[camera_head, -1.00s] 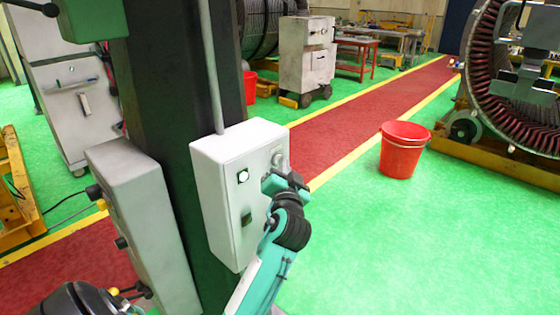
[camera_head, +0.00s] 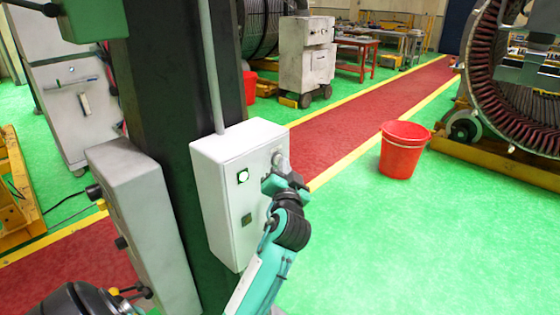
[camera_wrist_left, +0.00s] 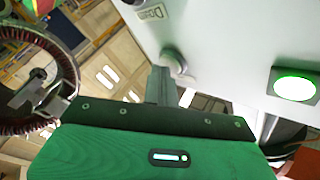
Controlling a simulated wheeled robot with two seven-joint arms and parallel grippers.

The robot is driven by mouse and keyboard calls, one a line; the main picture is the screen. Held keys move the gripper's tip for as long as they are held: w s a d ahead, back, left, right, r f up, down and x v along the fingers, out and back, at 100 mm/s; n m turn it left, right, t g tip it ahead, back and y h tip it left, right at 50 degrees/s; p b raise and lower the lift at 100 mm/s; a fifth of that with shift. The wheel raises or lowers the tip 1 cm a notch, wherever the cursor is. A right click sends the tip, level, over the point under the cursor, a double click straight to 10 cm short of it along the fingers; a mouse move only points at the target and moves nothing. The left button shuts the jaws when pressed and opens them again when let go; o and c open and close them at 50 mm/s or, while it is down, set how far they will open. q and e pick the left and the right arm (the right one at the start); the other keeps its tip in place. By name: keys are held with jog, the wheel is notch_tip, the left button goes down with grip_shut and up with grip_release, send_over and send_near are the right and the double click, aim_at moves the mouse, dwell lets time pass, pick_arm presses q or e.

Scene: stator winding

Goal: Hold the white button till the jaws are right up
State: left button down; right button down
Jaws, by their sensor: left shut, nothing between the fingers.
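The white control box (camera_head: 225,205) is fixed to a dark column. A white round button (camera_head: 282,160) is on its right-hand face; it also shows in the left wrist view (camera_wrist_left: 172,62) near a "Down" label. My left gripper (camera_head: 278,172) is shut and empty, its tip (camera_wrist_left: 161,84) at this button. The gripper partly hides the button, and I cannot tell how far it is pressed. The grey jaws (camera_head: 530,68) are inside the stator ring (camera_head: 480,60) at the right. My right gripper is out of view.
A second grey box (camera_head: 150,220) with dark knobs is left of the column. A red bucket (camera_head: 402,155) stands on open green floor. A red walkway (camera_head: 350,110) with yellow edges runs behind. A grey cabinet (camera_head: 305,55) stands at the back.

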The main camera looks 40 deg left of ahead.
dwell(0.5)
pick_arm(q)
jog(key=shift+d, duration=0.8)
jog(key=shift+s+d+b, duration=0.15)
jog(key=shift+d+b, duration=0.3)
jog(key=shift+d, duration=0.8)
jog(key=shift+s+d+b, duration=0.1)
jog(key=shift+d+b, duration=0.35)
jog(key=shift+d, duration=0.75)
jog(key=shift+f, duration=0.1)
